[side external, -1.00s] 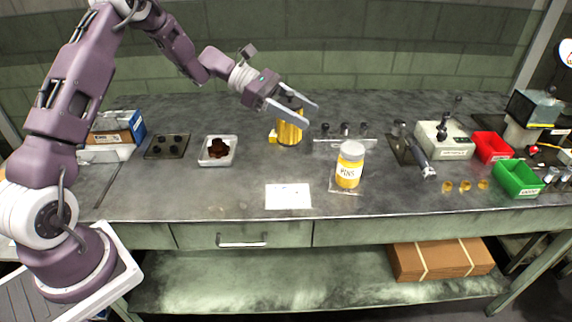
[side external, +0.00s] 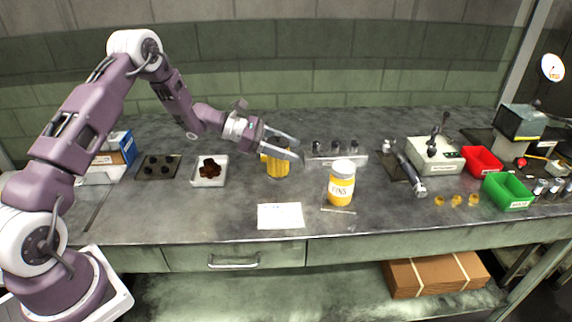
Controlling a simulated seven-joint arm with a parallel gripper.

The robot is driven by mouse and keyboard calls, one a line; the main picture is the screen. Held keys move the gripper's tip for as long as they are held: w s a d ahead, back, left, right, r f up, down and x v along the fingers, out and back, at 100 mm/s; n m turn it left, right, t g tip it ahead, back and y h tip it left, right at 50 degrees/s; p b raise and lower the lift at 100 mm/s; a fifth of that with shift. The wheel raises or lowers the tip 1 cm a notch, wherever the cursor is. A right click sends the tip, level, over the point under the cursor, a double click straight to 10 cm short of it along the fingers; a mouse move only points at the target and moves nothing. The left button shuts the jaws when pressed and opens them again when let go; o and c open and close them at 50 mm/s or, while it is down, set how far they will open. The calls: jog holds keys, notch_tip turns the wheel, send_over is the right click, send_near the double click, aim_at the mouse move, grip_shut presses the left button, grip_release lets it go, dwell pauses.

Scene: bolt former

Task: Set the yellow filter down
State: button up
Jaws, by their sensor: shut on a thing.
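The yellow filter (side external: 277,169) is an upright yellow cylinder at the back middle of the bench. My gripper (side external: 292,149) reaches it from the upper left and is shut on its upper part. The fingers hide the filter's top. The filter's bottom is at or very close to the grey bench top (side external: 240,200); I cannot tell for sure whether it touches.
A yellow-labelled pins jar (side external: 341,188) stands to the front right. A rack with dark-topped pieces (side external: 337,159) is right of the filter. A white tray (side external: 194,182) is left. A white card (side external: 280,215) lies in front; bench between is clear.

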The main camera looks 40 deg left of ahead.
jog(key=shift+f, duration=1.85)
jog(key=shift+f, duration=0.1)
jog(key=o, duration=1.4)
